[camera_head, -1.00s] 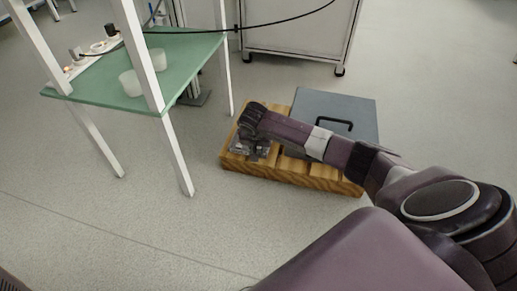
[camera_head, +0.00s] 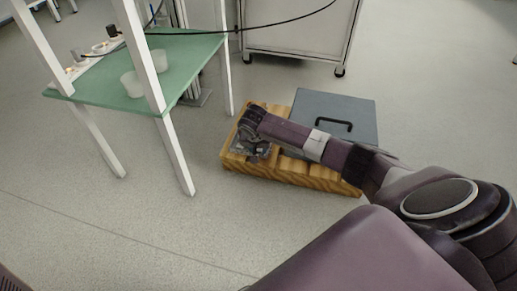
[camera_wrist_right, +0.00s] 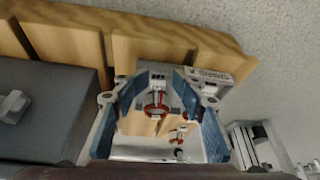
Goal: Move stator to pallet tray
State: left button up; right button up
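My right gripper (camera_head: 256,150) is low over the left end of the wooden pallet (camera_head: 300,175), pointing down. In the right wrist view its two blue-padded fingers (camera_wrist_right: 160,95) stand apart. A small grey and white part with a red-brown ring (camera_wrist_right: 157,108), which may be the stator, shows between them. I see no clear contact of the pads with it. It seems to be at a grey metal holder on the pallet, perhaps the tray, but the gripper hides much of this. My left gripper is not in view.
A dark grey box with a black handle (camera_head: 345,108) covers the pallet's right part, close to my arm. A green-topped table (camera_head: 190,55) with white legs and two whitish cups stands to the left. A white cabinet (camera_head: 290,30) stands behind. The front floor is clear.

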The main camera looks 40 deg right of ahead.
jog(key=shift+s+f, duration=0.35)
jog(key=shift+f, duration=0.35)
jog(key=shift+s+d, duration=0.1)
jog(key=v, duration=1.2)
jog(key=shift+w+r, duration=0.3)
jog(key=shift+w, duration=0.05)
